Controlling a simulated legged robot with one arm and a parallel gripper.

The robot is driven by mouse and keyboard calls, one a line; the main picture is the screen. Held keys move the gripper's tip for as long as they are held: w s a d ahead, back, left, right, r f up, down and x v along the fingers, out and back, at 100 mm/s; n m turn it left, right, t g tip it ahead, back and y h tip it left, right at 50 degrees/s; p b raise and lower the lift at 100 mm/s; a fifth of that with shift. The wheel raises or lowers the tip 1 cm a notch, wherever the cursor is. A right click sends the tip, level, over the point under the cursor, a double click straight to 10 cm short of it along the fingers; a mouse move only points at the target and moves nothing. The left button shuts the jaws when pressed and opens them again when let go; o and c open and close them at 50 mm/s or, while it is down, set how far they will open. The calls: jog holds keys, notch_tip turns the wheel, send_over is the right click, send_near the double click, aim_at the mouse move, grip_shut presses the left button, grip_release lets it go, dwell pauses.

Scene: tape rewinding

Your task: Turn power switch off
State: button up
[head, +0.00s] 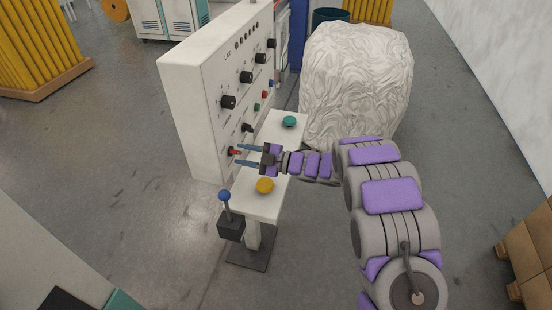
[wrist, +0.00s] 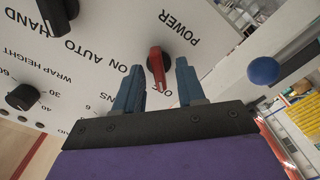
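The power switch is a red knob on a black round base on the white control panel. It shows in the wrist view (wrist: 157,66), under the word POWER, and small in the head view (head: 235,151). My gripper (head: 241,155) is open, its two blue fingers pointing at the panel. In the wrist view my gripper (wrist: 158,72) has one finger on each side of the red knob. A gap shows between the knob and both fingers. The knob's handle points down in that view, with OFF printed nearby; which setting it is on I cannot tell.
The white control panel (head: 198,95) carries several black knobs. Below is a white stand with a green button (head: 289,121) and a yellow button (head: 265,185). A blue-topped lever (head: 224,196) stands at its near end. A large white wrapped bale (head: 355,80) stands behind my arm.

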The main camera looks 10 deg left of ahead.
jog(key=s+d+p, duration=0.1)
jog(key=d+p, duration=0.1)
jog(key=d, duration=1.4)
jog(key=shift+s, duration=0.1)
